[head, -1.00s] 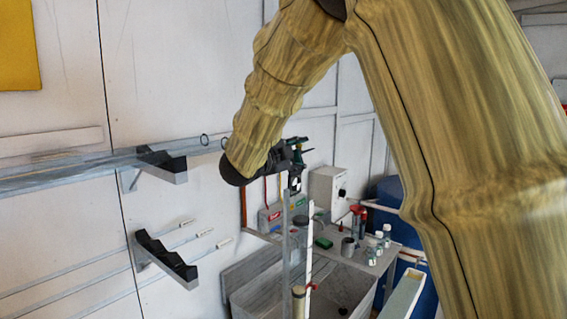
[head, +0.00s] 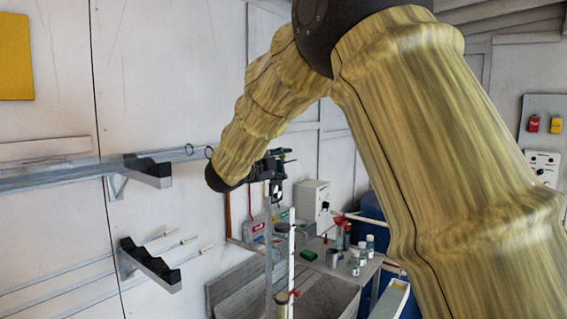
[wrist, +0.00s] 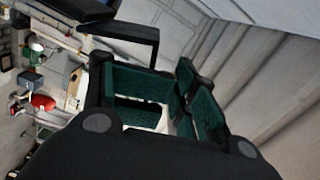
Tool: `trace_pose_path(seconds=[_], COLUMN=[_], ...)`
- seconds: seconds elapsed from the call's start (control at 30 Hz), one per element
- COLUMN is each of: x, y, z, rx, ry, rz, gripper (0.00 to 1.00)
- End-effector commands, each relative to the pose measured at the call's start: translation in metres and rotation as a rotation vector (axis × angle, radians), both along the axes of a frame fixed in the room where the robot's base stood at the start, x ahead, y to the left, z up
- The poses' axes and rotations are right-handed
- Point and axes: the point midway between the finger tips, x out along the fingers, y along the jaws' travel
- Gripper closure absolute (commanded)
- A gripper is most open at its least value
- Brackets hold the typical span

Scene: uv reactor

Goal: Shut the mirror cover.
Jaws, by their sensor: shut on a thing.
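My gripper (head: 275,162) is at the end of my raised arm, at the top of a thin grey upright post (head: 268,235). A small black-and-white marked piece (head: 277,191) shows just below it. In the wrist view, the green-padded fingers of my gripper (wrist: 165,98) are close around something whose shape is mostly hidden. A flat black bracket-like piece (wrist: 125,32) lies beyond the fingers at the upper left. I cannot tell whether this piece belongs to the mirror cover, and I cannot make out how far the cover is open.
Wall brackets (head: 150,170) with long rods stand to the left. A white box (head: 312,200) is behind my gripper. A control panel (head: 543,140) is at right.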

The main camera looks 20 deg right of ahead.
Motion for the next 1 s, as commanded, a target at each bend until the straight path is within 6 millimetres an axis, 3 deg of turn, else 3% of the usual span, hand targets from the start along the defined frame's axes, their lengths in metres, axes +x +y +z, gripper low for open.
trace_pose_path(seconds=[0.03,1.0], x=[0.002,0.013], y=[-0.008,0.008], z=[0.014,0.015], rx=[-0.001,0.012], ry=[-0.024,-0.041], rz=[-0.01,0.009], gripper=[1.0,1.0])
